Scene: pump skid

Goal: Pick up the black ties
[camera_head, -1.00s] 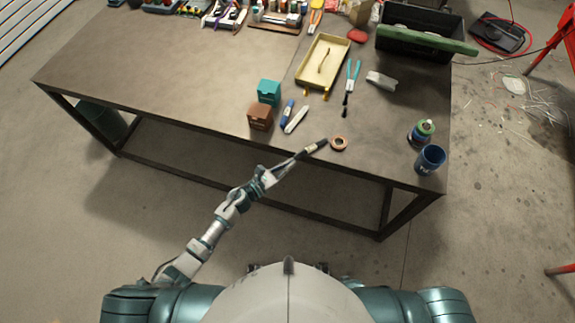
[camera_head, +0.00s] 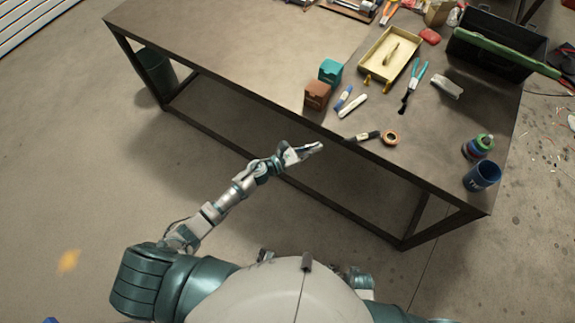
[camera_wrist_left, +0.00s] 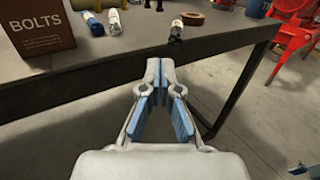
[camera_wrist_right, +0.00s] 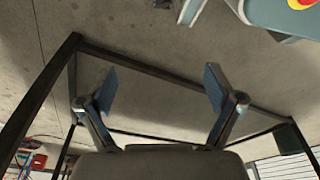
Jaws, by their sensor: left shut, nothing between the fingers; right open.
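The black ties (camera_head: 363,137) are a dark bundle with a pale label. They lie on the workbench (camera_head: 230,55) by its front edge, just left of a brown tape roll (camera_head: 391,138). In the left wrist view the ties (camera_wrist_left: 176,31) are ahead of the fingers, apart from them. My left gripper (camera_head: 319,146) is shut and empty, just off the bench's front edge, left of the ties. It also shows in the left wrist view (camera_wrist_left: 160,66). My right gripper (camera_wrist_right: 161,78) is open and empty under the bench frame, seen only in its wrist view.
A blue cup (camera_head: 482,176) and a green-topped bottle (camera_head: 478,147) stand right. A yellow tray (camera_head: 391,53) is farther back.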

